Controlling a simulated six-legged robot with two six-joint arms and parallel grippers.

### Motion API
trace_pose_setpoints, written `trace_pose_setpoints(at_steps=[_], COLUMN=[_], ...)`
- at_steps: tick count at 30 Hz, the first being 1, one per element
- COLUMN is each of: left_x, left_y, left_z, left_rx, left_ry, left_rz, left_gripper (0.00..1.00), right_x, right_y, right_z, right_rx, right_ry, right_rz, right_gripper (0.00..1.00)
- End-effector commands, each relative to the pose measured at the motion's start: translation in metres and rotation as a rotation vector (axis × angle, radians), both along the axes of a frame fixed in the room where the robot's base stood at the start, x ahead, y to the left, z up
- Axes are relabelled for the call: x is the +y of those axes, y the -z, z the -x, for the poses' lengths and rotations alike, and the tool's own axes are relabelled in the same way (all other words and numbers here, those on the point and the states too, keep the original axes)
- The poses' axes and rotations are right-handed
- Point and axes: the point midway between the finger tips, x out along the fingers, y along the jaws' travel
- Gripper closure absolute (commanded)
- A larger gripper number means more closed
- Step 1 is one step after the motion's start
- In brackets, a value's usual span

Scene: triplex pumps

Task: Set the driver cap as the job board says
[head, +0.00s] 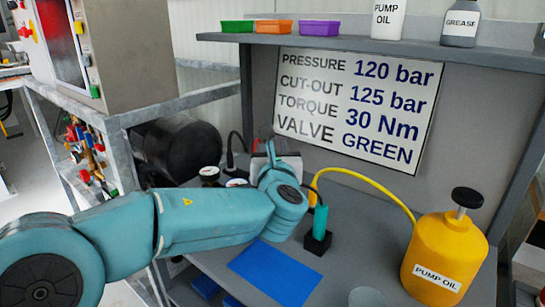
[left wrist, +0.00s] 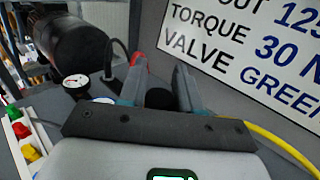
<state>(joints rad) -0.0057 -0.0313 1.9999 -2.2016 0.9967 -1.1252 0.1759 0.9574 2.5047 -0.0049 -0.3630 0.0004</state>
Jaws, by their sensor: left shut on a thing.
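The job board (head: 360,110) on the back panel reads pressure 120 bar, cut-out 125 bar, torque 30 Nm, valve green; part of it shows in the left wrist view (left wrist: 245,45). My left gripper (head: 270,152) is over the back of the bench, below and left of the board. In the left wrist view its two fingers (left wrist: 160,82) stand either side of a black round thing (left wrist: 160,98), and it is shut on this. I cannot tell for sure whether this is the driver cap. The thing's lower part is hidden by the gripper body. My right gripper is out of view.
A teal-handled tool (head: 320,220) stands in a black holder right of my gripper. A yellow oil can (head: 445,255) stands at the right, with a yellow hose behind. Gauges (head: 208,174) are left of my gripper. A blue mat (head: 275,273) lies clear in front.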

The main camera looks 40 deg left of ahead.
Motion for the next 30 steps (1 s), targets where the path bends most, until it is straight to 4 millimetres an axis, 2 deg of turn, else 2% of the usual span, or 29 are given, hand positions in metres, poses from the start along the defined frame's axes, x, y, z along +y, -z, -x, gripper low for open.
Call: trace_pose_setpoints(at_steps=[1,3,12,30], left_x=[0.001,0.001,-0.002,-0.004], left_y=[0.004,0.004,0.002,0.000], left_z=[0.001,0.000,-0.002,-0.004], left_rx=[-0.004,-0.004,-0.001,0.000], left_ry=[0.030,0.078,0.225,0.275], left_rz=[0.001,-0.001,-0.001,0.001], left_gripper=[0.98,0.98,0.98,0.98], right_x=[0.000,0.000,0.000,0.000], right_y=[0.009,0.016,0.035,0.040], right_z=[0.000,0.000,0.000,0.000], right_rx=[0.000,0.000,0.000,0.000], right_ry=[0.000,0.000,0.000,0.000], right_rz=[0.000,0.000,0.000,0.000], right_gripper=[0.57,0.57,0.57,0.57])
